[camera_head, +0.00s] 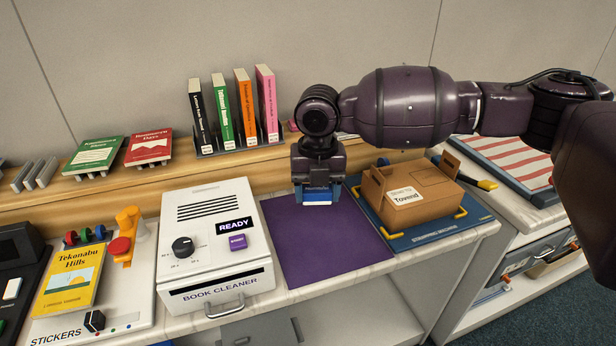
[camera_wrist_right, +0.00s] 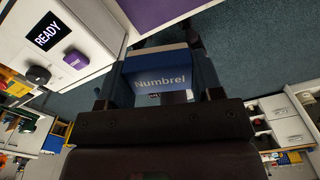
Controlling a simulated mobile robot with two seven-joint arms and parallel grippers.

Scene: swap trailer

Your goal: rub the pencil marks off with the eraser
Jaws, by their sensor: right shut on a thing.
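My right gripper (camera_head: 318,194) is shut on a small blue block (camera_head: 317,198) above the purple mat (camera_head: 315,245), near its back edge. In the right wrist view the block (camera_wrist_right: 160,82) sits between my fingers and is lettered "Numbrel", with a pale strip along one edge. I cannot tell from its look whether it is the eraser or a small book. Whether it touches the mat is unclear. I can make out no pencil marks and no other eraser. My left gripper is out of view.
Left of the mat stands the white book cleaner (camera_head: 215,245), its display reading "READY". A cardboard box (camera_head: 415,195) sits on a blue tray (camera_head: 440,232) at the right. Upright books (camera_head: 245,110) stand on the wooden shelf behind. The mat's front is clear.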

